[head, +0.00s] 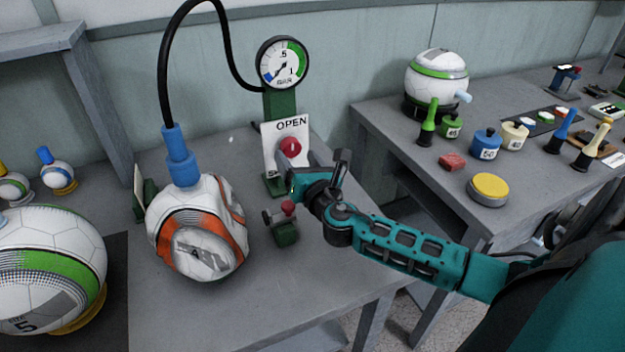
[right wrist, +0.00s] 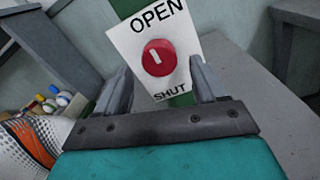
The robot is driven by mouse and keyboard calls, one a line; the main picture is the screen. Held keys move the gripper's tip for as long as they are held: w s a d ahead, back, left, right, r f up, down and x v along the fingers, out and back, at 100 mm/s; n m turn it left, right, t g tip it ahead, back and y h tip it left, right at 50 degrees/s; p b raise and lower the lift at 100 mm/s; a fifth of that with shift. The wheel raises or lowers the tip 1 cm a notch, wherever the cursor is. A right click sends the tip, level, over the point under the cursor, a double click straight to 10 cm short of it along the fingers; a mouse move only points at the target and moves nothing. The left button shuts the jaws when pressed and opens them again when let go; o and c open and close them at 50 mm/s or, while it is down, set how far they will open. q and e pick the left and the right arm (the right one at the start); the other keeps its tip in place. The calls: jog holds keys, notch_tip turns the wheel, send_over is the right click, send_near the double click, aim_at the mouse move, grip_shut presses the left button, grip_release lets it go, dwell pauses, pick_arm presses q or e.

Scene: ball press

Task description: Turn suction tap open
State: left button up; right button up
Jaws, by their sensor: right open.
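The suction tap is a round red knob (head: 290,147) on a white plate marked OPEN at its top, on a green post below a round gauge (head: 283,64). In the right wrist view, the knob (right wrist: 158,57) bears a short white mark, and SHUT is printed below it. My right gripper (head: 312,161) is open in front of the plate. In its wrist view, its fingers (right wrist: 162,72) stand left and right of the knob's lower side with gaps; contact does not show. My left gripper is not in view.
A black hose runs from the gauge to a blue fitting (head: 181,160) on a crumpled white-orange ball (head: 197,230). A small red-knobbed green device (head: 286,232) stands below my right gripper. Another bench at right holds a ball, weights and a yellow button (head: 489,188).

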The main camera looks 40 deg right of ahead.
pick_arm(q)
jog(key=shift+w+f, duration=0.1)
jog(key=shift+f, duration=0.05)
pick_arm(e)
jog(key=v, duration=1)
jog(key=shift+s, duration=0.25)
jog(key=shift+a, duration=0.15)
